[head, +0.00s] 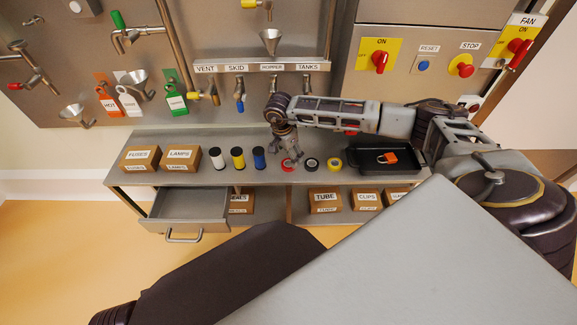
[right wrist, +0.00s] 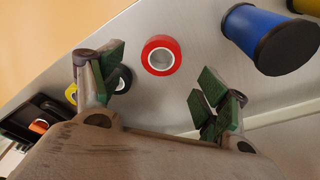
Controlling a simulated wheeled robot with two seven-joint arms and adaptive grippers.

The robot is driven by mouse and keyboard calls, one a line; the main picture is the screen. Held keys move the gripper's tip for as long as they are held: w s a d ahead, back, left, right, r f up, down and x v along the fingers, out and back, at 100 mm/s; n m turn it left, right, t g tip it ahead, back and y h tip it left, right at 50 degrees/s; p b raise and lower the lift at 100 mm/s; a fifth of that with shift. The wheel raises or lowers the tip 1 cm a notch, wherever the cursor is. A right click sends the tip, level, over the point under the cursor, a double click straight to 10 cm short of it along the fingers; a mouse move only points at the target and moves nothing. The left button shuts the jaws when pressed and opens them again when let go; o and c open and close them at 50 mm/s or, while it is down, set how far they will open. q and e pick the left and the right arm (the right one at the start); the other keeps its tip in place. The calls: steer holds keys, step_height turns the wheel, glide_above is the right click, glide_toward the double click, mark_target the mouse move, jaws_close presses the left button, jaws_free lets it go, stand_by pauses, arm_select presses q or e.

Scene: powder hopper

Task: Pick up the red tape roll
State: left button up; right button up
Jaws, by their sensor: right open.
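The red tape roll (head: 288,165) lies flat on the grey workbench, left of the black tape roll (head: 311,164) and the yellow tape roll (head: 334,163). In the right wrist view the red tape roll (right wrist: 161,41) shows whole, just beyond the gap between the fingers. My right gripper (head: 289,155) points down just above it in the head view; it also shows, open and empty, in the right wrist view (right wrist: 161,88). I cannot tell the exact height left between them. My left gripper is not in view.
Blue (head: 259,158), yellow and white spools stand left of the roll, with boxes (head: 141,158) farther left. A black tray (head: 365,161) holding an orange item is at right. A drawer (head: 188,210) stands open below. The panel with valves rises behind.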

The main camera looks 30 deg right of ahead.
mark_target(289, 163)
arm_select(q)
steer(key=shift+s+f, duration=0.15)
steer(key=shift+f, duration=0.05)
arm_select(e)
steer(key=shift+f, duration=0.4)
steer(key=f+b, duration=0.1)
steer(key=f, duration=0.2)
steer(key=shift+w+d+f+b, duration=0.1)
steer(key=shift+d+f+b, duration=0.1)
steer(key=shift+b, duration=0.15)
steer(key=shift+d+f, duration=0.1)
steer(key=shift+f, duration=0.35)
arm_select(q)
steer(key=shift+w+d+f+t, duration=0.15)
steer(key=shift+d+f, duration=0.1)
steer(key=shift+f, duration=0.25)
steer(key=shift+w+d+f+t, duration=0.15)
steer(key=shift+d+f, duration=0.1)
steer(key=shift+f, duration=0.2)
arm_select(e)
steer(key=shift+c, duration=0.3)
steer(key=c, duration=1)
